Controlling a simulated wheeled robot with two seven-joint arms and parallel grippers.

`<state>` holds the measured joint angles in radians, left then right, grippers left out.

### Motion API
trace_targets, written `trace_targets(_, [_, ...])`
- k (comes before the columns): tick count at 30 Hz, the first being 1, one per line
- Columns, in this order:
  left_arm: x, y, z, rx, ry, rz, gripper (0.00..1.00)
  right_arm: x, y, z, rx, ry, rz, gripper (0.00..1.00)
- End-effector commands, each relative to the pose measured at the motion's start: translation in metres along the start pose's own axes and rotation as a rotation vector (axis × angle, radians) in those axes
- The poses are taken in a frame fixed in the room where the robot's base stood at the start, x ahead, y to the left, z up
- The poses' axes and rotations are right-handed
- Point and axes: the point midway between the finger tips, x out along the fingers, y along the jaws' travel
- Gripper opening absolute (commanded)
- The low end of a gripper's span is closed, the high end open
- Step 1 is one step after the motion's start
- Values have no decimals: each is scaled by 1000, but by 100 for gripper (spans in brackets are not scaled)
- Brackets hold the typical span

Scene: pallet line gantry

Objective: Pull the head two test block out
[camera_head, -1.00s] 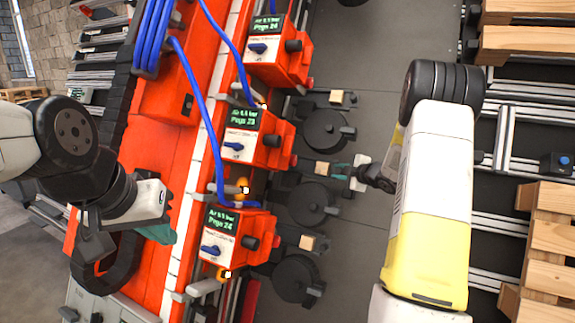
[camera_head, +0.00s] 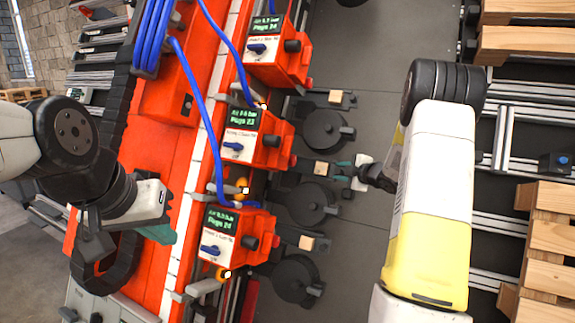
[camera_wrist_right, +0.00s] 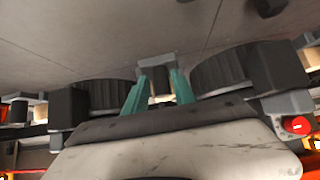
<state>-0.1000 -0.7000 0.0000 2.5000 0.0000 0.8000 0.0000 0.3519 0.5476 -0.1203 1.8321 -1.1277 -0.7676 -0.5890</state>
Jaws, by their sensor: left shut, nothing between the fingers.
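Three red heads with dark displays line the orange machine in the head view; the middle red head (camera_head: 258,141) is one of them. A small tan block (camera_head: 320,168) sits on a dark arm beside a round black disc (camera_head: 311,208), right of that head. I cannot read which head is number two. My right gripper (camera_head: 343,164) has teal fingers pointing left, just right of this block. In the right wrist view the teal fingers (camera_wrist_right: 159,90) stand apart; I cannot tell whether they touch the block. My left gripper (camera_head: 165,235) is shut and empty over the orange machine.
Other tan blocks sit on the arms above (camera_head: 336,97) and below (camera_head: 307,243). Blue hoses (camera_head: 196,100) run across the heads. Wooden pallets (camera_head: 550,240) and a rail frame stand at right. Grey floor (camera_head: 365,70) lies clear between.

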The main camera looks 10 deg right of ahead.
Motion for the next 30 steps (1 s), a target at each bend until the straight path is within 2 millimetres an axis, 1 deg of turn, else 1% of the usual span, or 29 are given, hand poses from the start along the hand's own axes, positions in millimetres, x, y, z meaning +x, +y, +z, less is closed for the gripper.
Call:
trace_targets(1, [0, 0, 0, 0, 0, 0, 0, -1, -6, 7, 4, -15, -11, 40])
trace_targets(8, [0, 0, 0, 0, 0, 0, 0, -1, -6, 6, 4, -14, -12, 40])
trace_targets(11, [0, 0, 0, 0, 0, 0, 0, -5, -6, 6, 4, -14, -12, 40])
trace_targets(30, [0, 0, 0, 0, 0, 0, 0, -55, -2, 1, 1, -3, -4, 40])
